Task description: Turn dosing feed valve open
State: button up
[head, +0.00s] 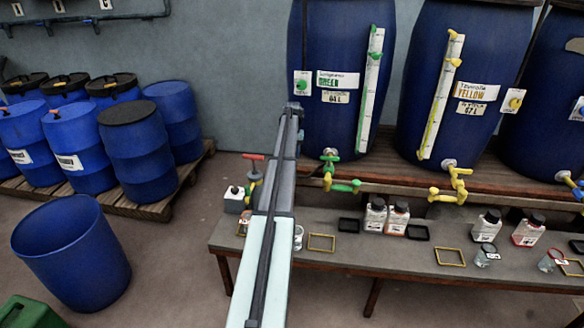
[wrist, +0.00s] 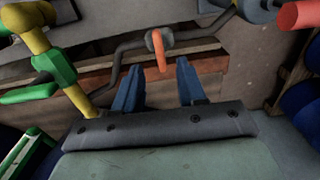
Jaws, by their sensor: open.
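In the wrist view, an orange-red lever (wrist: 159,48) hangs from a grey round fitting on a bent grey pipe (wrist: 125,50). I take it to be the feed valve's handle, but no label on it can be read. My gripper (wrist: 159,76) is open, its two blue fingers apart. In the picture, the lever lies between and just above the fingertips. Nothing is held, and contact cannot be told. In the head view, my arm hides this lever and my fingertips. A red-handled valve (head: 253,158) shows left of my arm there, and a red handle (wrist: 301,15) at upper right in the wrist view.
A green valve (wrist: 55,68) on yellow pipe is at left in the wrist view. In the head view, the green-labelled vat (head: 338,112) and yellow-labelled vat (head: 478,123) stand behind a low bench (head: 400,252) with bottles. An open blue drum (head: 75,262) stands at left.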

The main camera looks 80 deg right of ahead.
notch_tip(320, 180, down, 7)
jog(key=shift+f, duration=0.15)
dwell(0.4)
grip_shut()
